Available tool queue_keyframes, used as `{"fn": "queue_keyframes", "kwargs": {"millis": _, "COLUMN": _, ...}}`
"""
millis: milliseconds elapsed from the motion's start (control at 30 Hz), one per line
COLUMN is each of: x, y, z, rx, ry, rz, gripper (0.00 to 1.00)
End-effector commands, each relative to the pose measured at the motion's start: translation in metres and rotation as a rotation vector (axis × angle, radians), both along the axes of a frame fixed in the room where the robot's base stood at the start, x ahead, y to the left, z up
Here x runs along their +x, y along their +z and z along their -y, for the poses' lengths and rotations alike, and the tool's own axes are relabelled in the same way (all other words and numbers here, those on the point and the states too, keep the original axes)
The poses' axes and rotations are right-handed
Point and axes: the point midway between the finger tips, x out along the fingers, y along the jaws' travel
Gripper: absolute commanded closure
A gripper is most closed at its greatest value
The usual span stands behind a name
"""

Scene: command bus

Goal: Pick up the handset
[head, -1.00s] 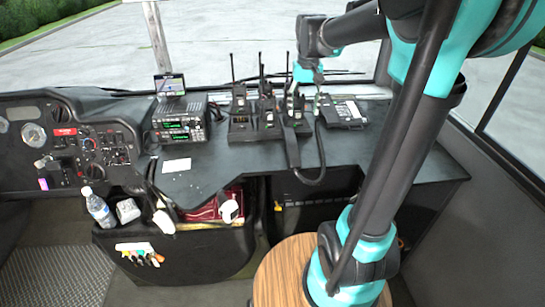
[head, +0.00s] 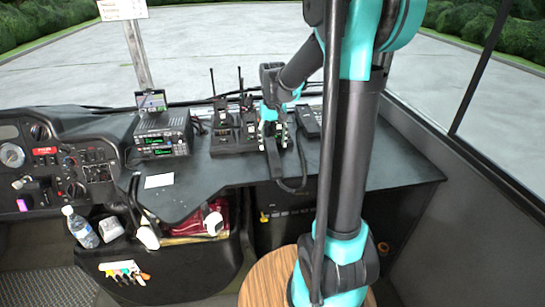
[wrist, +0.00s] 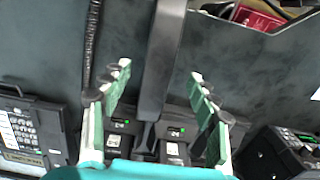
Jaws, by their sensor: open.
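The handset (head: 273,163) is a long dark bar on the black dashboard top, in front of the radios, with a coiled cord looping from its near end. In the wrist view the handset (wrist: 164,58) runs down from the top edge, between my gripper's fingers. My gripper (wrist: 160,78) is open, with a gap on both sides of the bar; I cannot tell how far above it the fingertips are. In the head view my gripper (head: 271,122) is at the handset's far end, partly hiding it.
Handheld radios in chargers (head: 222,128) stand close by on the left. A radio unit (head: 162,137) stands further left, near a white card (head: 159,181). The dashboard's right part is clear.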

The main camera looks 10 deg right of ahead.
Motion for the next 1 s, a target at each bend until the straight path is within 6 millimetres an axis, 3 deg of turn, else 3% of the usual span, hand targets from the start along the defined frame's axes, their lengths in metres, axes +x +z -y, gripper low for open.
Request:
{"fn": "queue_keyframes", "kwargs": {"millis": 400, "x": 0.007, "y": -0.047, "z": 0.001, "rx": 0.0, "ry": 0.0, "rz": 0.0, "gripper": 0.4}}
{"fn": "queue_keyframes", "kwargs": {"millis": 733, "x": 0.006, "y": -0.053, "z": 0.001, "rx": 0.0, "ry": 0.0, "rz": 0.0, "gripper": 0.4}}
{"fn": "queue_keyframes", "kwargs": {"millis": 1000, "x": 0.006, "y": -0.053, "z": 0.001, "rx": 0.0, "ry": 0.0, "rz": 0.0, "gripper": 0.73}}
